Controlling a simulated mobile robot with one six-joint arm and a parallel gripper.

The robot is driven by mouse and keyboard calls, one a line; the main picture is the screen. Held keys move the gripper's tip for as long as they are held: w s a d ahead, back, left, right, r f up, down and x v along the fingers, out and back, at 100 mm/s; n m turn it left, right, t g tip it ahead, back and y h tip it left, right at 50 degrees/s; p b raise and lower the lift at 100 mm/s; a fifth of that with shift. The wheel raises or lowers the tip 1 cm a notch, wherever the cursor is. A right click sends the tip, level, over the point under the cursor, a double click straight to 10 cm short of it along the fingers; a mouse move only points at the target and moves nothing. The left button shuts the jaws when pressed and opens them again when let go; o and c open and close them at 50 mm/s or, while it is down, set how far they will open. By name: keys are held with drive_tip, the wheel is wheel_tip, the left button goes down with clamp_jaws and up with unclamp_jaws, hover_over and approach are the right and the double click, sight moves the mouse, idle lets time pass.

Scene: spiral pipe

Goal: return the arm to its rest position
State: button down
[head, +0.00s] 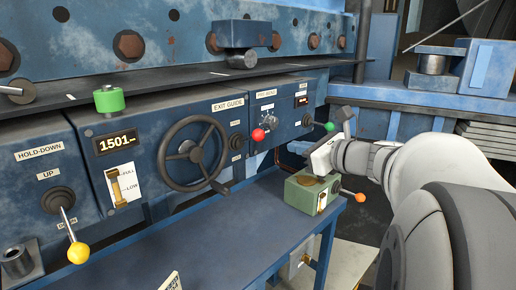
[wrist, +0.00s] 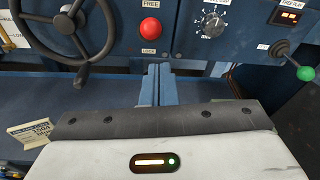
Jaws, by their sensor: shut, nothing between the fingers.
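My gripper (wrist: 157,84) shows in the wrist view with its two slim fingers together and nothing between them. It points at the blue control panel, below the red knob (wrist: 151,27). In the head view my white arm comes in from the right and ends near the panel's right end, above and behind the green box (head: 314,193). The fingers are hard to make out there. Contact with the panel cannot be told.
A black handwheel (head: 193,153) is on the panel. A red knob (head: 258,135), a green knob (head: 329,126) and a yellow-knobbed lever (head: 78,252) stick out. An orange-knobbed lever (head: 360,197) is below the arm. The blue bench (head: 215,240) is mostly clear.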

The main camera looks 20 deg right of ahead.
drive_tip(key=s+a+f+n+g, duration=0.8)
drive_tip(key=s+a+f+n, duration=0.2)
drive_tip(key=a+f+n, duration=0.25)
drive_tip(key=s+d+f+n+g+h, duration=0.2)
drive_tip(key=s+f+n+h, duration=0.5)
drive_tip(key=n, duration=0.9)
drive_tip(key=s+f+g, duration=0.1)
drive_tip(key=s, duration=0.2)
drive_tip(key=shift+s, duration=0.25)
